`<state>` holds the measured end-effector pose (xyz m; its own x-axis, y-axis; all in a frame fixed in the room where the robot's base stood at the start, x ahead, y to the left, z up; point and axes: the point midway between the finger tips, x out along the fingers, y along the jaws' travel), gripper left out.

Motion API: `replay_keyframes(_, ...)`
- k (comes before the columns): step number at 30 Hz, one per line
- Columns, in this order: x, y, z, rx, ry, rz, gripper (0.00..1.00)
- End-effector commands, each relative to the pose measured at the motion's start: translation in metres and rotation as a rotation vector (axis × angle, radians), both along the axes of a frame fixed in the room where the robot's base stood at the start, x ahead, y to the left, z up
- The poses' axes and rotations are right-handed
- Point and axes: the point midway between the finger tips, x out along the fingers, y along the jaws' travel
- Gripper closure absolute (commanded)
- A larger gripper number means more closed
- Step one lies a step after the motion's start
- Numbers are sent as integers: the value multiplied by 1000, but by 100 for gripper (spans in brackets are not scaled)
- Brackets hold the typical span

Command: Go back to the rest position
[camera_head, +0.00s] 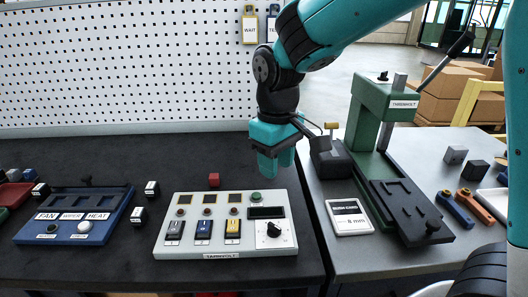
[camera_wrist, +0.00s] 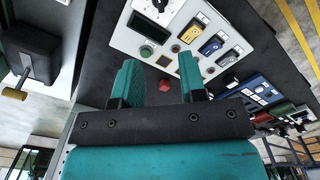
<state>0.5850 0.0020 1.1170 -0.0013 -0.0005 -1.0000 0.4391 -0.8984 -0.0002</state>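My gripper (camera_head: 276,167) hangs from the teal arm, pointing down, over the back right of the white control panel (camera_head: 170,246). It also shows in the wrist view (camera_wrist: 158,68), where its two teal fingers stand apart with nothing between them. The panel has grey, blue and yellow rocker switches, a green button (camera_head: 257,197) and a black knob (camera_head: 274,229). The fingers appear to be above the panel's back edge and clear of it. The task names no object.
A blue panel (camera_head: 114,222) labelled FAN, WIPER, HEAT stands left on the dark table (camera_head: 60,273). A red cube (camera_head: 214,180) lies behind the white panel. The green press (camera_head: 369,119) stands on the right grey table, near the arm. A pegboard (camera_head: 120,60) rises behind.

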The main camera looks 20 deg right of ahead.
Motion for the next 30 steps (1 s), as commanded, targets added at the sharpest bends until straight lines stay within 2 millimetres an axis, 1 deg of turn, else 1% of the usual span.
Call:
replay_keyframes(4, -2, 0, 1, 3, -1, 2, 62)
replay_keyframes(5, -4, 1, 2, 8, -3, 5, 62)
replay_keyframes(7, -18, 4, 7, 36, -9, 19, 62)
replay_keyframes(8, -27, 6, 11, 54, -13, 27, 62)
replay_keyframes(11, -69, 17, 21, 137, -27, 68, 62)
replay_keyframes(12, -88, 21, 25, 174, -31, 84, 62)
replay_keyframes(14, -115, 28, 28, 227, -34, 108, 62)
replay_keyframes(15, -132, 32, 30, 259, -36, 120, 62)
replay_keyframes(18, -164, 39, 32, 324, -35, 146, 62)
replay_keyframes(19, -171, 41, 32, 337, -35, 151, 62)
replay_keyframes(21, -182, 42, 32, 357, -34, 159, 62)
replay_keyframes(23, -185, 43, 32, 365, -31, 161, 62)
replay_keyframes(30, -185, 43, 32, 366, -31, 162, 62)
